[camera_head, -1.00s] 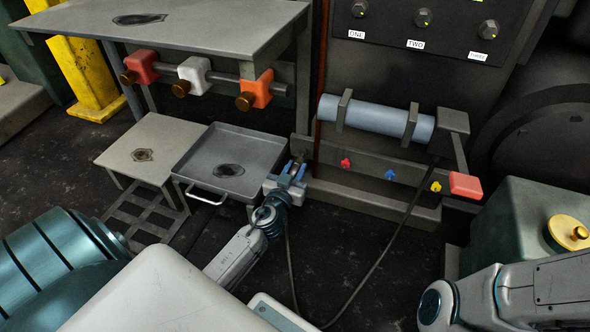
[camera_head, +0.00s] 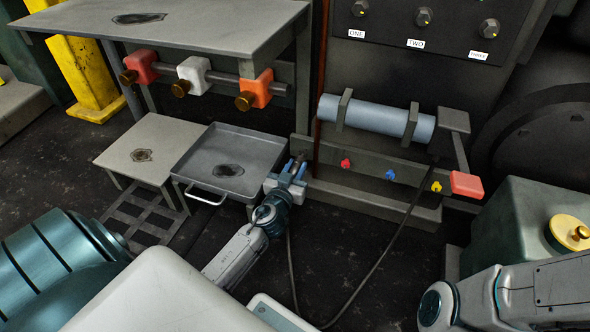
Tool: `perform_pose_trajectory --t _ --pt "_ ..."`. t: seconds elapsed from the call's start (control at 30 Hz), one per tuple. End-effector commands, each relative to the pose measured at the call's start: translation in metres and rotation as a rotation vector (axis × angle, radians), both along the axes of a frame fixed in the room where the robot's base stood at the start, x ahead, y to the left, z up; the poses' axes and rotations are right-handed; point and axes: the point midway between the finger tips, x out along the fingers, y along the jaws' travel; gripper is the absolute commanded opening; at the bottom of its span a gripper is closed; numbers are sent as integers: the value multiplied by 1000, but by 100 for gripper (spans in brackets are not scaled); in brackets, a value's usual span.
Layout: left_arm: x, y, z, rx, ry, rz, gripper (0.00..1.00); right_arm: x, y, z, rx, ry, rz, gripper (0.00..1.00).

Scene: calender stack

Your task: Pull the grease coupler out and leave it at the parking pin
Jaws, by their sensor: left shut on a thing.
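My left gripper (camera_head: 291,176) is near the left end of the grey rail (camera_head: 325,150), right of the drip tray. It is shut on a small dark cylindrical piece, which looks like the grease coupler (camera_head: 299,160). The fingers cover much of it, and I cannot tell whether it sits on a pin. A black hose (camera_head: 375,265) loops over the floor from below the gripper up to the cabinet. Red (camera_head: 346,163), blue (camera_head: 390,174) and yellow (camera_head: 436,186) fittings sit along the rail. My right gripper is out of view; only its arm shows at lower right.
A grey tray (camera_head: 185,196) with a handle and a low stand (camera_head: 130,138) are left of the gripper. A green box (camera_head: 515,220) with a yellow cap stands at right.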

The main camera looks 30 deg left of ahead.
Motion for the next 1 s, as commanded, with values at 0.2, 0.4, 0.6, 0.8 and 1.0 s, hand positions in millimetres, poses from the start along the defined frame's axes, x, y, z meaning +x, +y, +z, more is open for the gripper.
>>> perform_pose_trajectory --t 0.2,0.4,0.6,0.8,1.0 --pt "5 1 1 -1 -2 0 0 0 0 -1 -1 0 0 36" --pt "9 2 0 0 -1 0 0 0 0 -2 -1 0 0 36" --pt "14 3 0 0 -1 0 0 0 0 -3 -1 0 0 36" --pt "17 4 1 -1 -1 0 0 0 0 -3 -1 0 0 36" --pt "17 4 1 -1 -1 0 51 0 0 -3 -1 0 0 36"
